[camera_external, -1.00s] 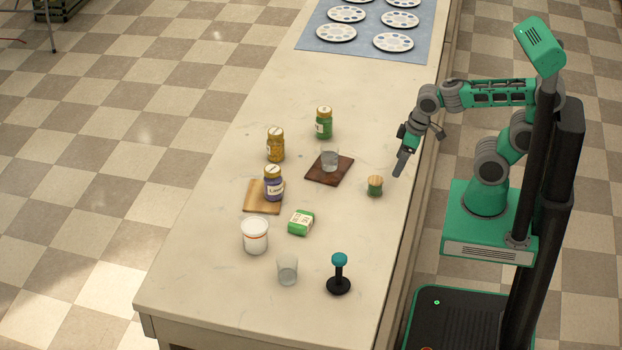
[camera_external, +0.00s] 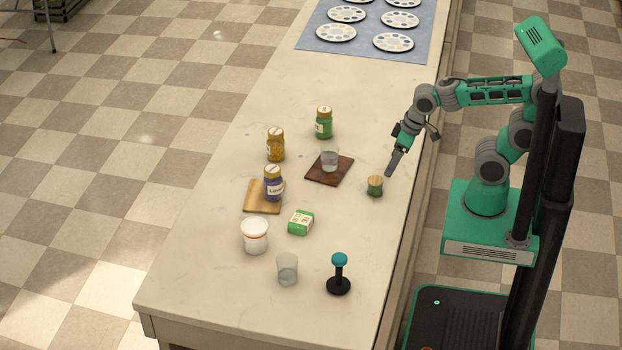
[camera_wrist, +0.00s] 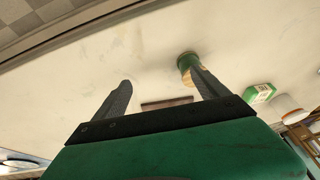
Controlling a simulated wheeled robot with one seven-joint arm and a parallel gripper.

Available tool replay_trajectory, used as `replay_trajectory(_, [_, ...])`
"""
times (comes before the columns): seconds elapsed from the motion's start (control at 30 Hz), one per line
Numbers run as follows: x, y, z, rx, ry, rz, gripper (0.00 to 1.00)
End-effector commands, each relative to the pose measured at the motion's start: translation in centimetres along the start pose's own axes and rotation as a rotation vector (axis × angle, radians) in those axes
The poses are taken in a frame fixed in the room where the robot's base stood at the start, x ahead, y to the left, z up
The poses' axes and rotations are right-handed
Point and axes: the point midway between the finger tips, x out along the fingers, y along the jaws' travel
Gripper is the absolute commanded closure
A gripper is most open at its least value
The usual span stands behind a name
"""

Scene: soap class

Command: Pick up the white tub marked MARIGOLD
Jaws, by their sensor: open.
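The white tub (camera_external: 255,238) has a thin orange-red band near its top and stands upright at the front left of the counter. No marking on it is legible. A white round thing that looks like the tub shows at the right edge of the wrist view (camera_wrist: 288,108). My gripper (camera_external: 390,170) is above the counter's right side, well to the right of and behind the tub. In the wrist view my gripper (camera_wrist: 163,88) has its two fingers wide apart, with nothing held between them.
A small green pot with a wooden top (camera_external: 375,187) stands beside my fingertips. A green-and-white box (camera_external: 301,222), a clear cup (camera_external: 287,269) and a purple jar (camera_external: 273,186) surround the tub. A black stand with a teal knob (camera_external: 339,275) is at front right.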

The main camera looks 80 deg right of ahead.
Motion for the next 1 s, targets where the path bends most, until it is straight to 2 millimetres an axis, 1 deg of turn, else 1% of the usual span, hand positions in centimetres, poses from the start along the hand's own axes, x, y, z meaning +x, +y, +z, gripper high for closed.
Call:
replay_trajectory(0.03, [0.2, -1.2, -1.9, 0.072, 0.019, -0.022, 0.16])
replay_trajectory(0.07, [0.5, -2.1, -3.3, 0.135, 0.038, -0.043, 0.16])
replay_trajectory(0.1, [0.9, -3.6, -5.5, 0.236, 0.064, -0.080, 0.16])
replay_trajectory(0.17, [1.9, -6.5, -8.9, 0.415, 0.094, -0.156, 0.16])
replay_trajectory(0.2, [2.5, -8.7, -11.2, 0.544, 0.106, -0.218, 0.16])
replay_trajectory(0.27, [3.6, -12.1, -14.2, 0.739, 0.101, -0.319, 0.16])
replay_trajectory(0.3, [4.3, -14.4, -16.0, 0.871, 0.084, -0.390, 0.16])
replay_trajectory(0.37, [5.5, -18.0, -18.4, 1.072, 0.036, -0.499, 0.16])
replay_trajectory(0.4, [6.3, -20.4, -19.8, 1.205, -0.012, -0.569, 0.16])
replay_trajectory(0.43, [6.8, -22.1, -20.6, 1.300, -0.055, -0.620, 0.16])
replay_trajectory(0.47, [7.5, -23.7, -21.3, 1.394, -0.103, -0.666, 0.16])
replay_trajectory(0.5, [8.2, -25.9, -22.1, 1.514, -0.173, -0.725, 0.16])
replay_trajectory(0.57, [9.2, -28.8, -23.1, 1.686, -0.295, -0.801, 0.16])
replay_trajectory(0.6, [9.9, -30.6, -23.5, 1.791, -0.381, -0.843, 0.16])
replay_trajectory(0.7, [11.1, -34.0, -24.1, 2.004, -0.587, -0.912, 0.16])
replay_trajectory(0.8, [11.8, -35.7, -24.3, 2.119, -0.716, -0.942, 0.16])
replay_trajectory(0.83, [11.9, -36.0, -24.4, 2.136, -0.736, -0.946, 0.16])
replay_trajectory(1.0, [13.0, -37.5, -25.2, 2.152, -0.755, -0.947, 0.16])
